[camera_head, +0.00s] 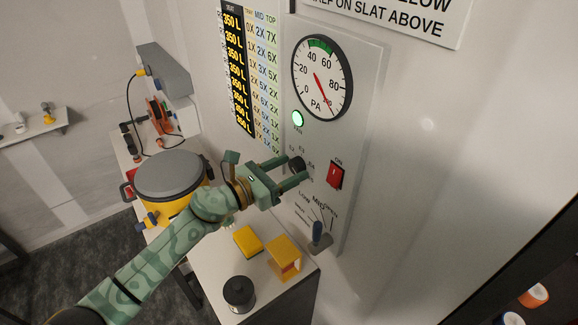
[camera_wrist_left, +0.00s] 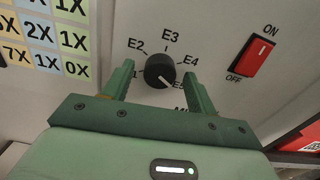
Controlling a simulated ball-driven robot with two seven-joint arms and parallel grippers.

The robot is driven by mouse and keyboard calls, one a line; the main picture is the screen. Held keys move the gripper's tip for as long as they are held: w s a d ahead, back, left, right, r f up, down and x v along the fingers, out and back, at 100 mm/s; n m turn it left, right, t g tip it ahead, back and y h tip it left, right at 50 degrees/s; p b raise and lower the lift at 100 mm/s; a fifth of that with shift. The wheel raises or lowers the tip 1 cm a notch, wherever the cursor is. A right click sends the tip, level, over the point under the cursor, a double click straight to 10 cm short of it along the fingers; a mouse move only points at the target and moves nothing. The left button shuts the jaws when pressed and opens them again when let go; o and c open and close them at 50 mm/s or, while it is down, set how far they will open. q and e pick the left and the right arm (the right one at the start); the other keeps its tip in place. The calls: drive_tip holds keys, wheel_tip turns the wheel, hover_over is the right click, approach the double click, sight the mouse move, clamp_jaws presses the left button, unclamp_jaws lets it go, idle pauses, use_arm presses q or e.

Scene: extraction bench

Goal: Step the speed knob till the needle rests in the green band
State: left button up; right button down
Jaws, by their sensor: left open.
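The black speed knob (camera_wrist_left: 160,70) is on the white panel, with labels E2, E3, E4 and E5 readable around it. Its white mark points lower right, toward E5. My left gripper (camera_wrist_left: 158,82) is open, one finger on each side of the knob; I cannot tell if they touch it. In the head view, my left gripper (camera_head: 293,171) reaches the panel at the knob (camera_head: 297,163). The round gauge (camera_head: 321,77) has its green band (camera_head: 320,45) at the top. Its red needle points lower right, near 100, outside the green band. My right gripper is not in view.
A green lamp (camera_head: 298,119) glows under the gauge.

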use_arm(q)
drive_tip(key=shift+w+d, duration=0.2)
drive_tip(key=shift+d, duration=0.05)
drive_tip(key=c, duration=1)
drive_tip(key=shift+n, duration=0.3)
drive_tip(key=shift+n+p, duration=0.4)
drive_tip(key=shift+n, duration=0.5)
drive_tip(key=n+p, duration=0.1)
drive_tip(key=n, duration=0.2)
drive_tip(key=shift+r+n, duration=0.1)
drive_tip(key=shift+n, duration=0.2)
drive_tip(key=n+p, duration=0.2)
drive_tip(key=n, duration=0.3)
drive_tip(key=shift+n, duration=0.3)
